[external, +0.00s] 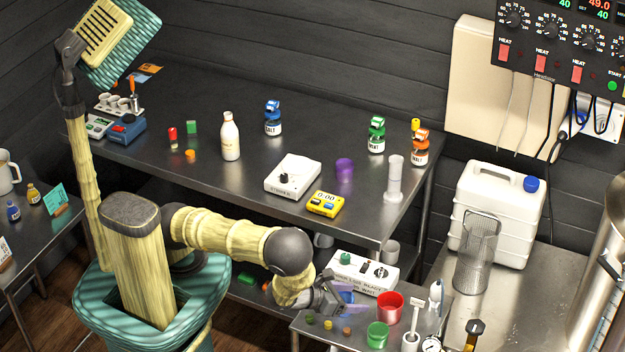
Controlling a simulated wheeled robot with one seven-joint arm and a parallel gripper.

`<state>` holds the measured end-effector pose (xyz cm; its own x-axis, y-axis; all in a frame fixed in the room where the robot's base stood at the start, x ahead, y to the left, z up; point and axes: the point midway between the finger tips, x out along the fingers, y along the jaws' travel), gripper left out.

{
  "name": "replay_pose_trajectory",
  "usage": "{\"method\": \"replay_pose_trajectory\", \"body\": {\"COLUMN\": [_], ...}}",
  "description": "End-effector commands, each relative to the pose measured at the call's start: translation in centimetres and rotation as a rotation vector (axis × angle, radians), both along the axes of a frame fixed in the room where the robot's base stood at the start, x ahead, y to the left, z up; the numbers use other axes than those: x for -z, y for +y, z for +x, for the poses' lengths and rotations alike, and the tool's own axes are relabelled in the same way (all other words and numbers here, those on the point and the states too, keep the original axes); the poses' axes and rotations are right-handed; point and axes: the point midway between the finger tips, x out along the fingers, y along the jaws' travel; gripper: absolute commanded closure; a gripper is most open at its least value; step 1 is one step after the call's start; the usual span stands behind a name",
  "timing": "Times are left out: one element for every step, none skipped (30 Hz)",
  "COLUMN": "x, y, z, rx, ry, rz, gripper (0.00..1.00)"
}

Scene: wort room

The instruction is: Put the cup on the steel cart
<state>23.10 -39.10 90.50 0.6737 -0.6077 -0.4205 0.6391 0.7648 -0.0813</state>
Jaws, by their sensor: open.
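A purple cup (345,169) stands on the long steel table (320,231). A red cup (390,308) and a green cup (378,335) stand on a lower steel surface that looks like the steel cart (302,323), at the front. The picture does not settle which cup is meant. My gripper (350,304) is open, low over the back left of that cart, left of the red cup. A small blue item (347,296) shows beside the fingers; I cannot tell whether they touch it.
A white box with knobs (364,272) stands behind my gripper. Small coloured pieces (328,324) lie at the cart's left. A stirrer plate (292,176), yellow timer (325,203), measuring cylinder (394,180) and bottles stand on the long table. A white jerrycan (496,215) is at right.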

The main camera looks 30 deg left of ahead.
Motion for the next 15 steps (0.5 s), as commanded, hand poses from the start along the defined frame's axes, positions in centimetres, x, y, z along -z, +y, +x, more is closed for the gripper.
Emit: {"method": "replay_pose_trajectory", "body": {"x": [-0.1,-0.2,-0.2,-0.2,-0.2,-0.3,-0.3,-0.4,-0.5,-0.6,-0.8,-1.0,-1.2,-1.4,-1.7], "y": [0.5,0.9,1.4,1.9,2.4,3.1,3.7,4.2,5.0,5.6,6.2,7.0,7.6,8.2,9.1], "z": [1.1,1.8,2.7,3.3,4.0,5.0,5.6,6.3,7.1,7.7,8.3,9.0,9.5,10.0,10.6], "rx": [-0.062,-0.104,-0.166,-0.216,-0.271,-0.344,-0.401,-0.457,-0.532,-0.59,-0.648,-0.723,-0.78,-0.837,-0.912], "ry": [0.054,0.093,0.152,0.199,0.248,0.311,0.36,0.406,0.468,0.513,0.557,0.614,0.654,0.695,0.745], "rz": [-0.025,-0.045,-0.073,-0.097,-0.123,-0.159,-0.189,-0.218,-0.26,-0.293,-0.326,-0.372,-0.407,-0.442,-0.491], "gripper": [0.28,0.28,0.28,0.28,0.28,0.28,0.28,0.28,0.28,0.28,0.28,0.28,0.28,0.28,0.28]}}
